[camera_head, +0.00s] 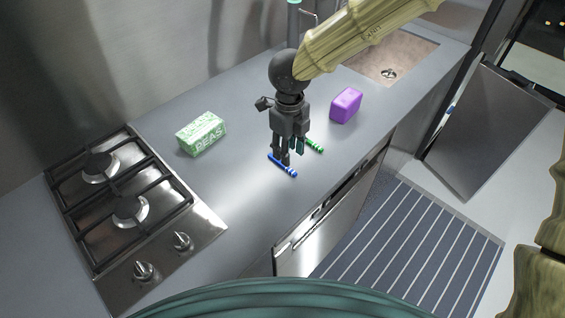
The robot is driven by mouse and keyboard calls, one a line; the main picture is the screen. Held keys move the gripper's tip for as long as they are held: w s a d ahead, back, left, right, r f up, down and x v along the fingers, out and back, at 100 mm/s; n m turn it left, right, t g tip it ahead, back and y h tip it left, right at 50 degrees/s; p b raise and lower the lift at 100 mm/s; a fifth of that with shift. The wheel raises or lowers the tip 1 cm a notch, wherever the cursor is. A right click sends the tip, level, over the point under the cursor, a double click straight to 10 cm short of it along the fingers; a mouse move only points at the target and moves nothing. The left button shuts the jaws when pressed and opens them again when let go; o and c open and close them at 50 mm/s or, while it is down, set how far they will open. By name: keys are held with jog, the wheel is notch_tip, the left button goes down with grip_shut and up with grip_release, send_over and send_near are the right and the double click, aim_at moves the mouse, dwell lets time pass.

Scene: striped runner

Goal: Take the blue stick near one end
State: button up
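The blue stick (290,172) lies on the grey counter in the head view, with pale bands near its right, nearer end. My gripper (288,154) points down over the counter, with its dark fingertips at the stick's far left part and in front of some of it. The fingers overlap in this view, so I cannot tell how far apart they are. I also cannot tell whether they touch the stick.
A green stick (315,147) lies just behind and right of my gripper. A green peas box (202,133) stands left, a purple block (346,105) right. The gas hob (125,205) is at left, the sink (390,60) at the back right. Counter in front of the blue stick is clear.

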aim_at(288, 168)
jog(key=shift+f+p, duration=0.75)
jog(key=shift+f, duration=2.35)
jog(key=c, duration=0.8)
